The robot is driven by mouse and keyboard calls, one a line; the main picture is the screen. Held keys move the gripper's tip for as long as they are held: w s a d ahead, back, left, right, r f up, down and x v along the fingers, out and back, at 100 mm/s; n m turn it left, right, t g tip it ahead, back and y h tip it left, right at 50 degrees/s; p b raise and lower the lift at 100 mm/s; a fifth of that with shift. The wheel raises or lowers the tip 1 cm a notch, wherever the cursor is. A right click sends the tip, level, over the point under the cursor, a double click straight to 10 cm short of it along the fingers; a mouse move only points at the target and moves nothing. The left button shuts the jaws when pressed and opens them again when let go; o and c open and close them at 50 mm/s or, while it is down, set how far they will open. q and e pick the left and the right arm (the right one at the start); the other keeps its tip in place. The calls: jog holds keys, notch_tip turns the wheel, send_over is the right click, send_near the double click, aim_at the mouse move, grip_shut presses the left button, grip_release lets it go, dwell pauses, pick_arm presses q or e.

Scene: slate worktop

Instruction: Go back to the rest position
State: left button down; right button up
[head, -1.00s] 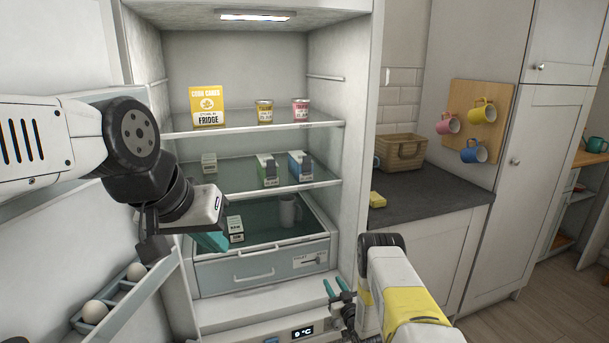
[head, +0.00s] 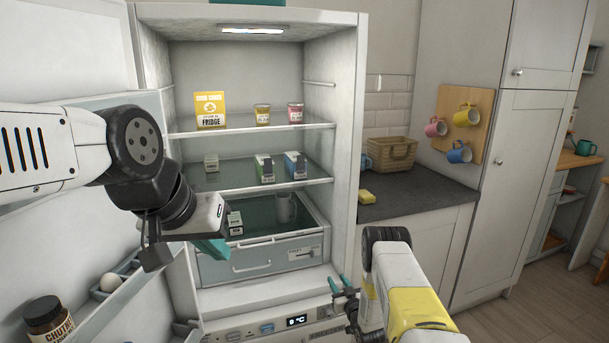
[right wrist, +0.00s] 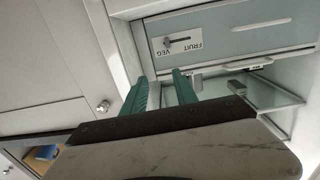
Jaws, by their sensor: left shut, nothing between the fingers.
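My left gripper (head: 213,248) hangs in front of the open fridge at the left of the head view. Its teal fingers are shut and empty. My right gripper (head: 338,286) is low, in front of the fridge's lower right edge. Its teal fingers stand apart with nothing between them, as the right wrist view (right wrist: 162,78) also shows. The fridge (head: 345,150) stands open, with its door at the left. Neither gripper holds anything.
Fridge shelves hold a yellow corn cakes box (head: 210,111), tins and cartons. The drawer (head: 262,262) holds a grey mug (head: 285,208). The door rack carries a chutney jar (head: 45,320) and an egg (head: 110,282). A counter (head: 415,196) with a basket (head: 391,154) is at right.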

jog(key=w+d+r+m+g+h, duration=0.1)
jog(key=w+d+r+h, duration=0.1)
jog(key=r, duration=1)
jog(key=w+d+r+m+g+h, duration=0.1)
jog(key=w+d+r+g, duration=0.15)
jog(key=r, duration=1.05)
jog(key=s+r+g, duration=0.1)
jog(key=s+r, duration=0.5)
jog(key=r, duration=0.4)
jog(key=s+r+m+g, duration=0.1)
jog(key=s+r, duration=0.4)
jog(key=s, duration=0.4)
jog(key=s+r+g, duration=0.2)
jog(key=s+r, duration=0.4)
jog(key=s, duration=0.3)
jog(key=s+a+g, duration=0.2)
jog(key=s+g, duration=0.1)
jog(key=s, duration=2.1)
jog(key=shift+s+a, duration=0.15)
jog(key=shift+a, duration=0.15)
